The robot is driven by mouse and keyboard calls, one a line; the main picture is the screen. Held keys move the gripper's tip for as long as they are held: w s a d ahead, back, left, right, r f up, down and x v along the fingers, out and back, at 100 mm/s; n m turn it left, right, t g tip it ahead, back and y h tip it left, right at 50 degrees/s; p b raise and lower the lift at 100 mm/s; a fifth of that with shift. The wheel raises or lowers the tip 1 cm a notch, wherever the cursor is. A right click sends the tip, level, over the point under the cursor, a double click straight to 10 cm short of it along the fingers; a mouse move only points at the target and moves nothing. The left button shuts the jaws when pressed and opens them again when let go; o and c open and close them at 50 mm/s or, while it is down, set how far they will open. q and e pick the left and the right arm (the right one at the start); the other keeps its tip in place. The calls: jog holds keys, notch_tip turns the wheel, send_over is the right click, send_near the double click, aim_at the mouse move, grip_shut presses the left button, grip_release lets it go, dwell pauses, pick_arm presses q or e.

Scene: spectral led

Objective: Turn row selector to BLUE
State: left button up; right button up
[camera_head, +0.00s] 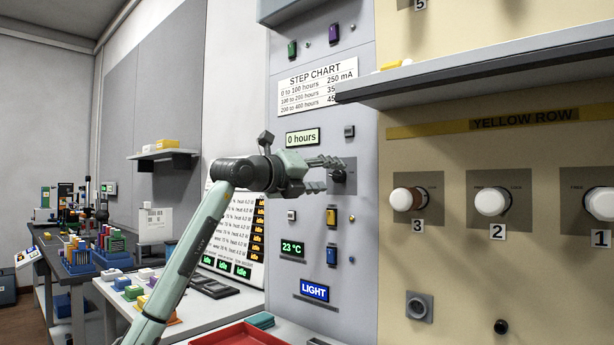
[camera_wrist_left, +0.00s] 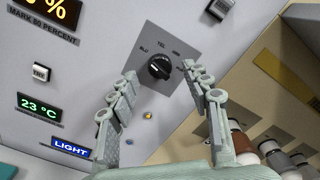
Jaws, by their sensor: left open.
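The row selector is a black round knob (camera_wrist_left: 159,67) on a dark square plate in the left wrist view. Small labels, among them what reads as BLU and YEL, arc above it. A pale mark shows on the knob, but I cannot tell which label it points to. In the head view the knob (camera_head: 338,176) sits on the grey panel, partly behind my fingers. My left gripper (camera_head: 330,174) is open in front of it. In the left wrist view its fingers (camera_wrist_left: 159,72) stand either side of the knob, with visible gaps. My right gripper is not in view.
A grey shelf (camera_head: 480,68) juts out at upper right, above the yellow-row panel with white round knobs (camera_head: 408,199). A LIGHT display (camera_head: 314,291) and small switches sit lower on the grey panel. A red tray (camera_head: 238,336) lies on the bench below my arm.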

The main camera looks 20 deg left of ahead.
pick_arm(q)
jog(key=v, duration=0.9)
jog(key=shift+s+a, duration=0.15)
jog(key=shift+s, duration=0.1)
dwell(1.7)
